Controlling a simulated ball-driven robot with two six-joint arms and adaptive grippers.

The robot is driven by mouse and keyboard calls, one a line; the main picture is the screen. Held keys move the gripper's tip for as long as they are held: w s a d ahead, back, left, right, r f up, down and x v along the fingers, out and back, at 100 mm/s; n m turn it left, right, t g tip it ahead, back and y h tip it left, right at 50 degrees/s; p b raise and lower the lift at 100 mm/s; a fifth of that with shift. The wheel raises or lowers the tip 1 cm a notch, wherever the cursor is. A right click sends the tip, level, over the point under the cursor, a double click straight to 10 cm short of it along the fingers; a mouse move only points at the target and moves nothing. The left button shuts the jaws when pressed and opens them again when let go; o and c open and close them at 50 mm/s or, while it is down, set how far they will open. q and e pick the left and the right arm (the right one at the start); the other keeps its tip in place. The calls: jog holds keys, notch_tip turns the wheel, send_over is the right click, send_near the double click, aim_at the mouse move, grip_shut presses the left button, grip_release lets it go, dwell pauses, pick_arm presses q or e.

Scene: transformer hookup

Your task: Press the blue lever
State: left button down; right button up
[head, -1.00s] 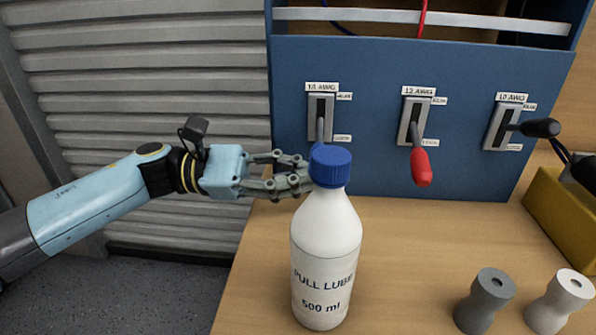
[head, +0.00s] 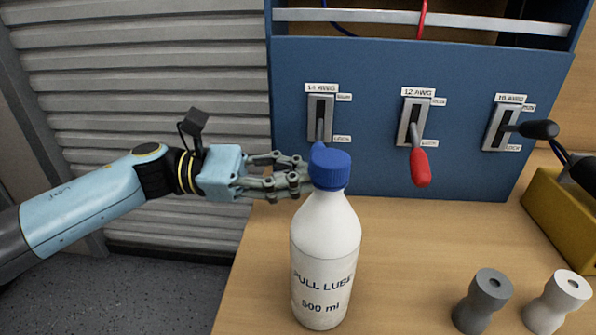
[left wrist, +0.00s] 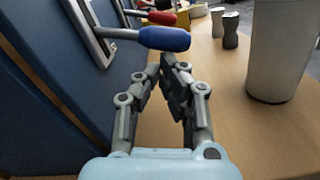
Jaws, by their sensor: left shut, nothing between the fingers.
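The blue lever (left wrist: 165,38) sticks out from the blue panel in the left wrist view, its grey shaft coming from a slot plate. My left gripper (head: 305,180) is shut and empty, reaching in from the left behind the bottle. In the left wrist view its fingertips (left wrist: 168,62) appear just below the blue handle in the picture. I cannot tell whether they touch. My right gripper is not in view.
A white lube bottle (head: 325,245) stands on the wooden table (head: 410,260) in front of my fingers. A red lever (head: 420,166) and a black lever (head: 538,129) sit to the right. Grey (head: 483,300) and white (head: 560,302) spools and a yellow box (head: 560,215) are at the right.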

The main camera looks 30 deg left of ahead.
pick_arm(q)
jog(key=r+n+p, duration=0.1)
jog(key=n, duration=0.1)
jog(key=s+r+n+p, duration=0.1)
jog(key=r+n, duration=0.1)
jog(key=n, duration=0.1)
jog(key=s+d+r+n+p, duration=0.1)
jog(key=r+n+p, duration=0.1)
jog(key=n, duration=0.1)
jog(key=shift+s+r+t, duration=0.15)
jog(key=shift+r+t, duration=0.05)
jog(key=shift+t, duration=0.1)
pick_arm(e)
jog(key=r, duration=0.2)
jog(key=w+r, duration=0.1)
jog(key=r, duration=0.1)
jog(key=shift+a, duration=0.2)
pick_arm(q)
jog(key=shift+r, duration=0.1)
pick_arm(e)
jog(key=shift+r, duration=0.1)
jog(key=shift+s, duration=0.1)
